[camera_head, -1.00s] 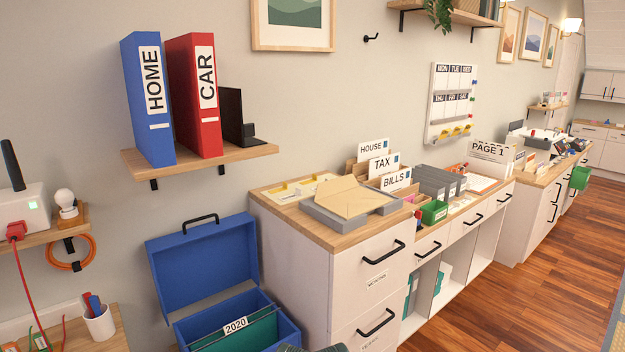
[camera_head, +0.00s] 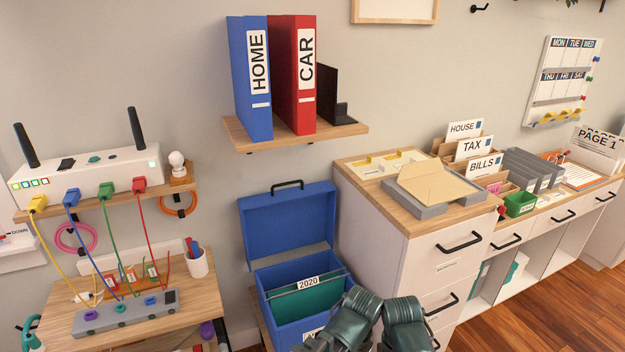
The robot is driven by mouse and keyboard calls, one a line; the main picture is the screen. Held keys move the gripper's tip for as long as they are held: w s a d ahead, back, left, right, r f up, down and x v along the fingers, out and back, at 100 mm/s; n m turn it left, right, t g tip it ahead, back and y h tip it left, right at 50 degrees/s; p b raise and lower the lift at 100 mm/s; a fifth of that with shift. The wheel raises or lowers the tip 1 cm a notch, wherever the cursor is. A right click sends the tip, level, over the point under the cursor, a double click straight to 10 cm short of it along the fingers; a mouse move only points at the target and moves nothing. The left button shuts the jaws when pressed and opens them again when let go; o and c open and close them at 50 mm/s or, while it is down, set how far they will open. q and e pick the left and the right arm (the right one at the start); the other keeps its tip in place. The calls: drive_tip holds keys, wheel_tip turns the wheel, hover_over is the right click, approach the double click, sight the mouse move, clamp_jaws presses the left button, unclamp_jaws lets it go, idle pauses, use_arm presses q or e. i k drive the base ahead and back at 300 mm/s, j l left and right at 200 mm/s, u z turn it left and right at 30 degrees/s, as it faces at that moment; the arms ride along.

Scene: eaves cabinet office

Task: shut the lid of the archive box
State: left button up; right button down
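The blue archive box (camera_head: 271,279) stands low, left of the wooden-topped cabinet. Its blue lid (camera_head: 288,229) is open, standing up and leaning back toward the wall, with a black handle (camera_head: 287,184) at its upper edge. Inside is a green folder (camera_head: 308,298) with a white "2020" tab. Two dark green parts of my arms show at the bottom, in front of the box's right side. They hide its lower right corner and part of a white front label. I make out no gripper fingers of either arm.
A shelf (camera_head: 345,131) with blue and red binders hangs above the lid. The cabinet (camera_head: 376,238) stands close on the right, with trays and an envelope on top. A cable-strewn side table (camera_head: 68,318) stands left. Wall shows between shelf and lid.

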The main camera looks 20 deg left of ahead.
sight(272, 221)
drive_tip(key=i+j+u, duration=0.2)
drive_tip(key=u, duration=0.2)
drive_tip(key=i+j+u, duration=0.25)
drive_tip(key=u, duration=0.15)
drive_tip(key=i+j+u, duration=0.15)
drive_tip(key=u, duration=0.25)
drive_tip(key=i, duration=0.1)
